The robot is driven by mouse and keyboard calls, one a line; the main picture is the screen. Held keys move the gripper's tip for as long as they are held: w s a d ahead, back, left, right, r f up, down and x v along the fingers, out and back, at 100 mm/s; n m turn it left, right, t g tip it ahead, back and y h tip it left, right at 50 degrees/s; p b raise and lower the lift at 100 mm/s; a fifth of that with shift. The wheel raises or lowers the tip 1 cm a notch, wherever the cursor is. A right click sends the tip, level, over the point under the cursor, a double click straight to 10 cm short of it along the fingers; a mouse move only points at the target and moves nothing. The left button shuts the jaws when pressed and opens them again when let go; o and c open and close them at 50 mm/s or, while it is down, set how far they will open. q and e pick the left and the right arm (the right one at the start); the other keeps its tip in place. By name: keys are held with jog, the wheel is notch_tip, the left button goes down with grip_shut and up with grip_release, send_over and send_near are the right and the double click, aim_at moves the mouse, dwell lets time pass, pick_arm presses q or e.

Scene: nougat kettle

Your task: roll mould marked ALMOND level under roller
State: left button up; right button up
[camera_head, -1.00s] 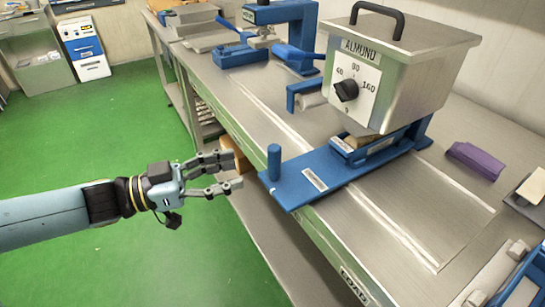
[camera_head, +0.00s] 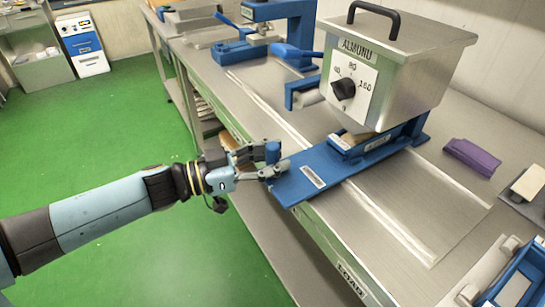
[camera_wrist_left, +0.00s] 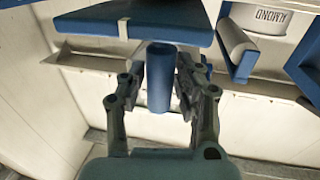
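A metal hopper (camera_head: 390,85) marked ALMOND, with a black dial (camera_head: 344,88), stands over a long blue board (camera_head: 335,172). The board carries a small white label, too small to read, and an upright blue peg (camera_head: 273,152) at its near left end. A tan block (camera_head: 352,139) shows partly under the hopper. A pale roller (camera_head: 310,97) sits in a blue bracket left of the hopper; it also shows in the left wrist view (camera_wrist_left: 236,40). My left gripper (camera_head: 275,165) has its fingers either side of the peg (camera_wrist_left: 160,80), with slight gaps. My right gripper is out of view.
The boards lie on a steel bench (camera_head: 420,200). Blue clamp-like devices (camera_head: 280,20) stand at its far end. A purple block (camera_head: 472,157) and a tray (camera_head: 520,285) lie at the right. Green floor (camera_head: 120,130) is open left of the bench.

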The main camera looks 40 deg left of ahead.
pick_arm(q)
grip_shut()
jog(key=shift+w, duration=0.15)
dwell(0.4)
jog(key=w+a+b, duration=0.3)
jog(key=a+b, duration=0.2)
jog(key=a, duration=0.4)
jog(key=w+a+b, duration=0.4)
jog(key=a+b, duration=0.1)
jog(key=a, duration=0.4)
jog(key=w+a+b, duration=0.3)
jog(key=a+b, duration=0.3)
jog(key=a, duration=0.3)
jog(key=shift+w+f, duration=0.2)
jog(key=shift+w, duration=0.2)
